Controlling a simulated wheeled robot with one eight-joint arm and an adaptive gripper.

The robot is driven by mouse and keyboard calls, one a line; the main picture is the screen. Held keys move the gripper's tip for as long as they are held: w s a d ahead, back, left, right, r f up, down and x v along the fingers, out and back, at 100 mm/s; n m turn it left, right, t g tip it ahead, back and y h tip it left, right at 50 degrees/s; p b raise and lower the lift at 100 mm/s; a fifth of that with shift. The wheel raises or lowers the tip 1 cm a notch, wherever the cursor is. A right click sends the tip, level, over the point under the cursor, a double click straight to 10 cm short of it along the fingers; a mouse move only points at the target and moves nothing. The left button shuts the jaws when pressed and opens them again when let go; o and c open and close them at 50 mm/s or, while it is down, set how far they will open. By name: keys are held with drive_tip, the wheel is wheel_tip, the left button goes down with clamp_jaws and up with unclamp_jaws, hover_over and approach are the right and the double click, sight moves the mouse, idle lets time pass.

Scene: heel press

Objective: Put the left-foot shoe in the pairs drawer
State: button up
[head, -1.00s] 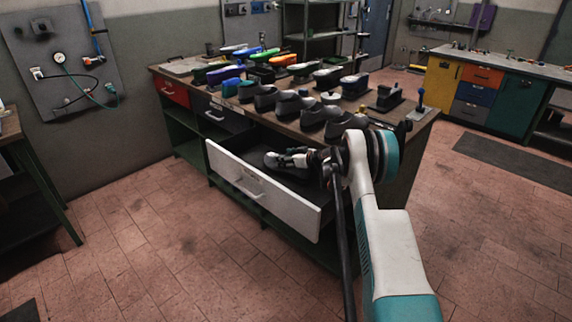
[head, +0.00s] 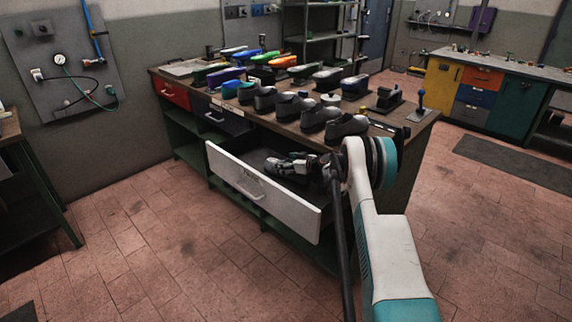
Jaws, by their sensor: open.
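The white-fronted drawer (head: 232,174) is pulled out from the near side of the bench, and its inside is dark. My gripper (head: 276,167) is low over or inside the open drawer, with my arm reaching in from the right. Its jaws are open, but the dark, small shapes at its tips are hard to tell apart; I cannot tell whether a shoe lies there. A row of dark grey shoes stands on the bench top above the drawer, the nearest shoe (head: 346,127) at its right end. I cannot tell which shoe is for the left foot.
The bench top (head: 395,124) also holds several coloured shoe-like pieces behind the grey row and a small black press-like device (head: 385,98) at the right. The floor in front is clear.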

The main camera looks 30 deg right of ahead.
drive_tip(key=p+v, duration=0.3)
drive_tip(key=v, duration=0.9)
drive_tip(key=shift+r, duration=0.1)
